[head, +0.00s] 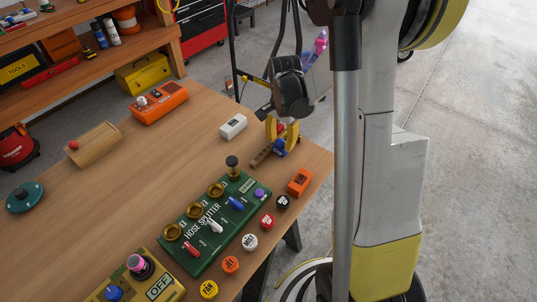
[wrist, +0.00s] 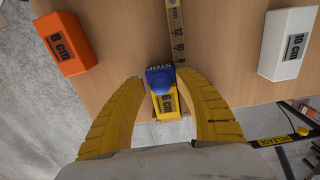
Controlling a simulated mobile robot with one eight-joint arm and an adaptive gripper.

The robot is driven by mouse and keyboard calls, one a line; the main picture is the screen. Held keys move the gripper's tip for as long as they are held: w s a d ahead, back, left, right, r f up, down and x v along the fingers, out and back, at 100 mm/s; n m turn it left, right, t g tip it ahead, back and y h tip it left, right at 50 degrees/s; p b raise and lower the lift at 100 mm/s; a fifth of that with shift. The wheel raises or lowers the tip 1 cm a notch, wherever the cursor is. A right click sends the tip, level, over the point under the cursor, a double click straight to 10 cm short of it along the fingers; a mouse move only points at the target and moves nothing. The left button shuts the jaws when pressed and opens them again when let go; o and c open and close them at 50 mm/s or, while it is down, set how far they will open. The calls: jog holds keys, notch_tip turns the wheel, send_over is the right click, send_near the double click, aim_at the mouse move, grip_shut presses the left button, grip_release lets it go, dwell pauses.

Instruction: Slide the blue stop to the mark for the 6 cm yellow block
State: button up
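The blue stop (wrist: 160,78) sits at the near end of the wooden ruler (wrist: 177,30) in the wrist view. The yellow 6 cm block (wrist: 165,105) lies right beside it, between my gripper's fingers. My gripper (wrist: 161,77) has its two yellow fingertips on either side of the blue stop, very close to it; whether they press on it is unclear. In the head view my gripper (head: 281,138) is low over the table's right edge, with the blue stop (head: 280,148) under it and the ruler (head: 262,155) running toward the lower left.
A white 10 cm block (head: 233,126) stands left of my gripper in the head view. An orange 8 cm block (head: 299,182) stands near the table's right edge. The green hose splitter board (head: 201,238) lies nearer, with several round caps beside it. The middle tabletop is clear.

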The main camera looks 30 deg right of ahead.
jog(key=shift+w+d+r, duration=0.2)
jog(key=shift+w+d, duration=0.05)
jog(key=shift+d, duration=0.15)
jog(key=shift+r+p, duration=0.4)
jog(key=shift+d+r, duration=0.1)
jog(key=shift+r, duration=0.25)
jog(key=shift+d+r+p, duration=0.2)
jog(key=shift+d+p, duration=0.1)
jog(key=shift+p, duration=0.1)
jog(key=shift+w+r, duration=0.1)
jog(key=shift+r, duration=0.05)
jog(key=shift+a+r+p, duration=0.25)
jog(key=shift+r+p, duration=0.3)
jog(key=shift+r, duration=0.05)
jog(key=shift+a+r+p, duration=0.15)
jog(key=shift+r+p, duration=0.95)
jog(key=shift+r, duration=0.5)
